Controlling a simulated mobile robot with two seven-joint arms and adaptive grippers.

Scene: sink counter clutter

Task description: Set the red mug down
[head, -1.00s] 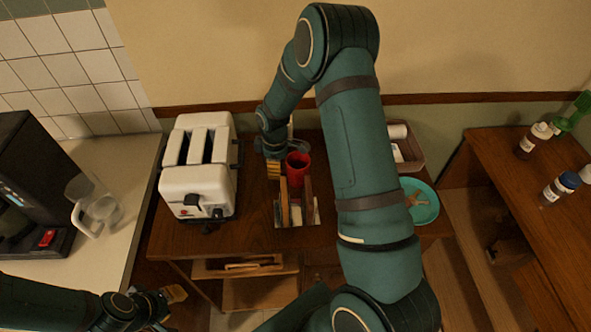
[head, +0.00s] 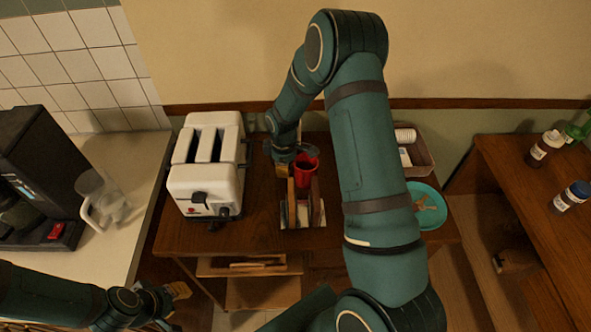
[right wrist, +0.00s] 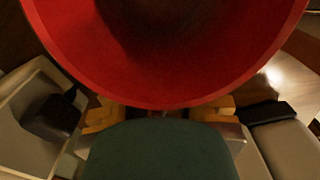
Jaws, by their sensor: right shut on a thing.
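The red mug (head: 308,178) is upright above the back middle of the dark wooden table (head: 255,215), behind a small wooden rack. The rack hides its lower part, and I cannot tell whether its base touches the table. My right gripper (head: 291,165) reaches in from behind and left and is shut on the mug. In the right wrist view the mug (right wrist: 175,75) fills the top, its rim close to the camera, with yellow fingertips on either side below it. My left gripper (head: 172,294) is low at the left, away from the mug; its opening is unclear.
The rack (head: 318,208) stands just in front of the mug. A white toaster (head: 205,180) is to the left. A teal plate (head: 434,213) and a brownish bin (head: 419,160) are to the right, partly behind my arm. A glass jug (head: 101,200) stands on the left counter.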

